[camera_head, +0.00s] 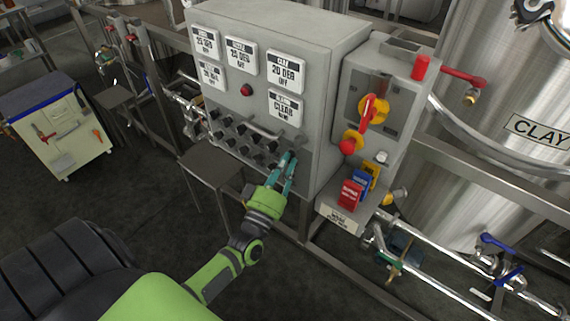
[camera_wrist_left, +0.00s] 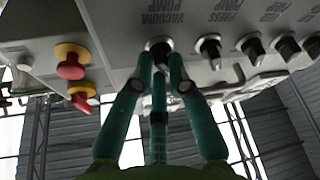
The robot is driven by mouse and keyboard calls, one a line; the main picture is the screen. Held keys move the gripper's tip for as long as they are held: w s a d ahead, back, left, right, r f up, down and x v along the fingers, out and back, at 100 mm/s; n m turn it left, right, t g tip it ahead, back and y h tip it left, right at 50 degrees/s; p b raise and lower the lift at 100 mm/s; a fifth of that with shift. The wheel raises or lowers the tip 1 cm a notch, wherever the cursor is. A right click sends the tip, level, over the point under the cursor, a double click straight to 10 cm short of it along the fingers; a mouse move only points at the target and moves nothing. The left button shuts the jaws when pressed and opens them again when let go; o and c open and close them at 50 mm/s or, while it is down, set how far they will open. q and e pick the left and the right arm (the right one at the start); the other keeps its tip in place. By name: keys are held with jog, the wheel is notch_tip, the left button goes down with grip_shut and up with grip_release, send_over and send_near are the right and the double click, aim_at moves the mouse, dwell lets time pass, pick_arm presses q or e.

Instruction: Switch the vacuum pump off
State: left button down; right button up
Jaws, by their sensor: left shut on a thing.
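The grey control cabinet (camera_head: 322,70) stands in the middle of the head view, with rows of black knobs low on its front. My left gripper (camera_head: 289,160) reaches its lower right front corner. In the left wrist view, my left gripper (camera_wrist_left: 160,60) is shut on the black vacuum pump knob (camera_wrist_left: 158,44), under the label VACUUM PUMP, which appears upside down. The teal fingertips hide part of the knob, so I cannot tell exactly where it points. My right gripper is in neither view.
Beside the cabinet is a grey box with a red-and-yellow switch (camera_head: 373,108). Red and yellow buttons (camera_wrist_left: 71,62) are left of the knob in the wrist view. More knobs (camera_wrist_left: 210,47) line up to its right. A steel tank (camera_head: 490,120) stands at right.

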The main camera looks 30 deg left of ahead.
pick_arm(q)
jog(key=c, duration=1.2)
grip_release()
jog(key=v, duration=1.2)
jog(key=shift+a, duration=0.1)
